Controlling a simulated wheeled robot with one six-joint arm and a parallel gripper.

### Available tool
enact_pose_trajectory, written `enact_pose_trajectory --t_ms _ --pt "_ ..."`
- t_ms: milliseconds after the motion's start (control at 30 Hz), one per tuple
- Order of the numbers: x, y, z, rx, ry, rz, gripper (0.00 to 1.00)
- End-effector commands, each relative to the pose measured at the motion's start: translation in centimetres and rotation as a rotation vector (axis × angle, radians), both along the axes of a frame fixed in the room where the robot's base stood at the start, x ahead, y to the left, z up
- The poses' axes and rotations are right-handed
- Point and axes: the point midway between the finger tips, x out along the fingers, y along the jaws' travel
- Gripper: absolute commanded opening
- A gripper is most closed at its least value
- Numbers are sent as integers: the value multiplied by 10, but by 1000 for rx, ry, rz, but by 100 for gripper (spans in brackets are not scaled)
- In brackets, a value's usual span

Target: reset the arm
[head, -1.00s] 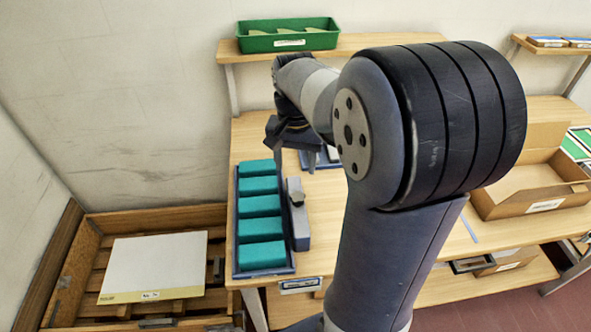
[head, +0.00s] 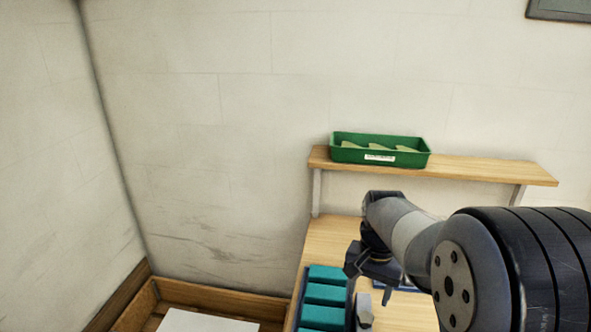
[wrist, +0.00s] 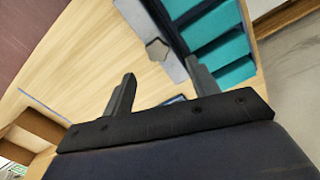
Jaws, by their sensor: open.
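My gripper (wrist: 162,90) is open in the wrist view, its two fingers apart with nothing between them. It hangs above the wooden table (wrist: 85,65). In the head view my gripper (head: 368,268) is small and partly hidden by my own arm, just right of a tray of teal blocks (head: 325,294). The teal blocks also show in the wrist view (wrist: 222,50), beyond the right finger. A grey block-like fixture with a knob (wrist: 157,50) lies beside the tray.
A green bin (head: 380,150) with pale pieces stands on a wooden wall shelf (head: 480,170) behind the arm. A wooden crate (head: 215,297) with a white sheet (head: 205,322) is at lower left. An open cardboard box (wrist: 30,135) is at the wrist view's left edge.

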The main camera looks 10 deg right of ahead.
Motion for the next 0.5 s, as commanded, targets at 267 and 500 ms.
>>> enact_pose_trajectory --t_ms 267,500 --pt "-1 -1 -54 0 7 0 56" --pt "-1 -2 -81 -1 3 -1 56"
